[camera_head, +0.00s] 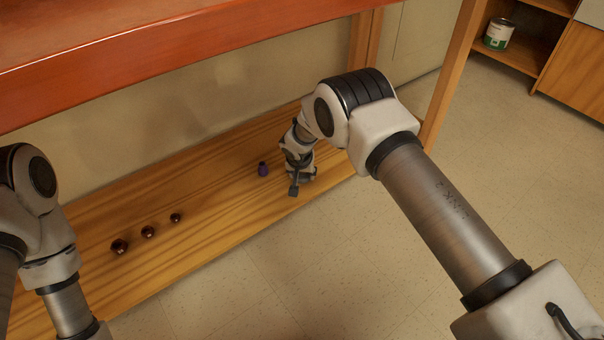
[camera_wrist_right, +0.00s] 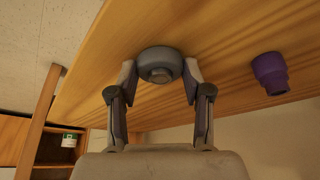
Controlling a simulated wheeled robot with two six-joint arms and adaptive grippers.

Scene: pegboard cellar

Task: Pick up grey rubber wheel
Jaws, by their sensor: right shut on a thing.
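The grey rubber wheel (camera_wrist_right: 160,65) is round with a hub at its middle, and it sits between the fingertips of my right gripper (camera_wrist_right: 160,78) in the right wrist view. Both fingers touch its sides, so the gripper is shut on it. In the head view my right gripper (camera_head: 296,185) is at the right part of the low wooden shelf, near its front edge. The wheel is hard to make out there. I cannot tell whether it still touches the shelf. My left arm shows at the left edge, but its gripper is out of view.
A purple cup-like object (camera_head: 263,169) stands just left of my right gripper; it also shows in the right wrist view (camera_wrist_right: 270,72). Several small dark brown objects (camera_head: 148,232) stand further left on the wooden shelf (camera_head: 215,205). An orange-red top (camera_head: 150,55) overhangs the shelf.

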